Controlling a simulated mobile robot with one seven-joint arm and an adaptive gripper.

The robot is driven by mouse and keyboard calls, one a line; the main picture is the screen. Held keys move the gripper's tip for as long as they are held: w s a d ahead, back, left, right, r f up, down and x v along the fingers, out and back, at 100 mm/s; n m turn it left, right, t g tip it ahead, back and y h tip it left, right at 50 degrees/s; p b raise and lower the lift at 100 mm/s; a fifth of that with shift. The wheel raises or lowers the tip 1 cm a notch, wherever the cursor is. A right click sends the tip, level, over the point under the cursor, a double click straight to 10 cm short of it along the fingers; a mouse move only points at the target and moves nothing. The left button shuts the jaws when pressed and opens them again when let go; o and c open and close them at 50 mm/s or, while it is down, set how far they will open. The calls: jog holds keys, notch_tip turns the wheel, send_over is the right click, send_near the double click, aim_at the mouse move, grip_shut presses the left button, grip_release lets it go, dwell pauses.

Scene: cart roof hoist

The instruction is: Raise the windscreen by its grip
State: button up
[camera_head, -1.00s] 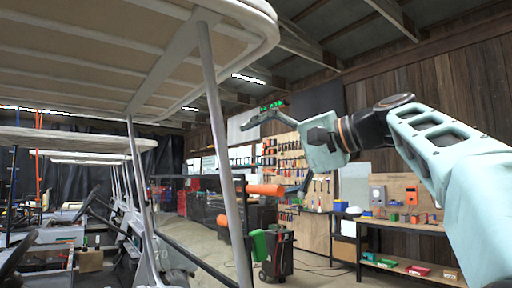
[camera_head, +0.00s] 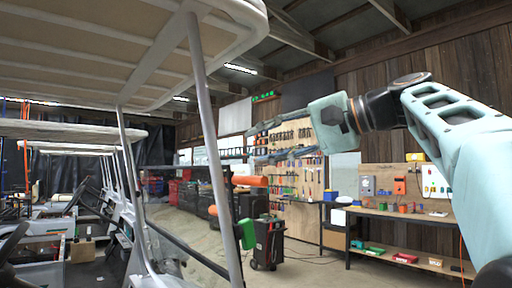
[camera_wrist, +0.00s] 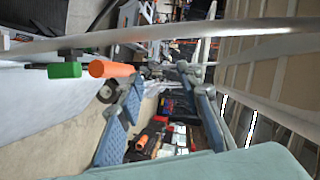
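The windscreen (camera_head: 185,218) is a dark-edged, see-through panel, low at the front of the nearest cart between its roof posts. An orange grip (camera_head: 249,181) and a green grip (camera_head: 246,234) stick out beside the near post; I cannot tell from the head view how each is fixed. In the wrist view the green grip (camera_wrist: 64,70) and orange grip (camera_wrist: 110,69) lie side by side, left of my fingers. My gripper (camera_head: 238,155) is open and empty, above the orange grip in the picture. Its two fingers are spread in the wrist view (camera_wrist: 163,80), with nothing between them.
The cart's roof (camera_head: 110,60) and pale near post (camera_head: 212,150) stand close on the left. More carts stand behind. A workbench (camera_head: 400,215), a tool board (camera_head: 298,160) and a dark wheeled cabinet (camera_head: 268,243) are farther back.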

jog(key=f+p+v, duration=0.1)
jog(key=f+v, duration=0.1)
jog(key=v, duration=0.6)
jog(key=shift+s+d+r, duration=0.25)
jog(key=shift+d+r, duration=0.15)
jog(key=shift+r, duration=0.1)
jog(key=shift+p, duration=0.4)
